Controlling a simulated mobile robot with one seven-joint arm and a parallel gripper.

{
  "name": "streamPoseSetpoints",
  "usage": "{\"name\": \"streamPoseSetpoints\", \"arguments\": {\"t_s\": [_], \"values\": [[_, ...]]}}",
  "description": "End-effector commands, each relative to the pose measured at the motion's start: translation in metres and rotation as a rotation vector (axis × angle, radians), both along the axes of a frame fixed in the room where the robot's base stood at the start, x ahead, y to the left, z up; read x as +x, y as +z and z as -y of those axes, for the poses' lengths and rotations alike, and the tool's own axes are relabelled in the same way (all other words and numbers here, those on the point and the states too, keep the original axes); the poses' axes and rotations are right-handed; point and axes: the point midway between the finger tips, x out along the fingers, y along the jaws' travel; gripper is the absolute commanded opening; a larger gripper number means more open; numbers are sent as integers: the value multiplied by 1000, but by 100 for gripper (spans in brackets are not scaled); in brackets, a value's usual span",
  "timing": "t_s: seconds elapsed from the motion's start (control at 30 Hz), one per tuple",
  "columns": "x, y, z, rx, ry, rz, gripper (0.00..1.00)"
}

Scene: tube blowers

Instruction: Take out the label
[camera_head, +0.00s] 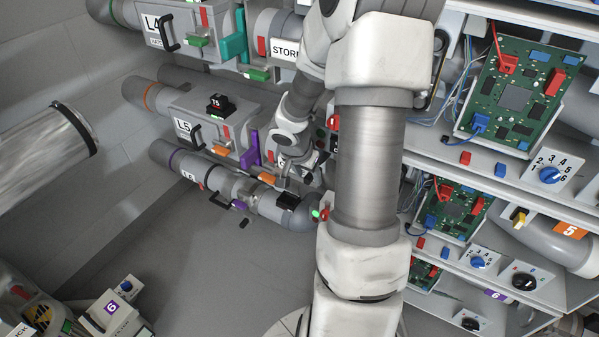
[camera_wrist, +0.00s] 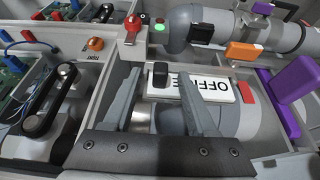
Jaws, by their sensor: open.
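A white label plate with the upside-down letters "OFFI" (camera_wrist: 212,88) sits in a grey housing in the wrist view. A black block-like handle (camera_wrist: 160,75) stands at the label's left end. My gripper (camera_wrist: 160,80) is open, with one grey finger on each side of the black handle. Its right finger covers part of the lettering. I cannot tell whether either finger touches the handle. In the head view my gripper is small and low beside the lower tubes, and the label is mostly hidden there.
A purple lever (camera_wrist: 290,80) and an orange block (camera_wrist: 244,52) stand right of the label. A red switch (camera_wrist: 132,30) and a glowing green button (camera_wrist: 159,29) lie beyond it. Circuit-board shelves (camera_head: 510,95) stand at right. The floor (camera_head: 190,280) is open at lower left.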

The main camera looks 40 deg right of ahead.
Motion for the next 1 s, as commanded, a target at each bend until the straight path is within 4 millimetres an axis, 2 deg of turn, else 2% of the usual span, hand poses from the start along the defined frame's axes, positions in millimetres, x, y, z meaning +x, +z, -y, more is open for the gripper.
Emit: {"name": "streamPoseSetpoints", "arguments": {"t_s": [0.03, 0.33, 0.77, 1.0], "values": [[0, 0, 0, 0, 0, 0, 56], [0, 0, 0, 0, 1, 0, 2], [0, 1, 0, 0, 1, 0, 0], [0, 17, 0, -2, 0, 1, 0]]}}
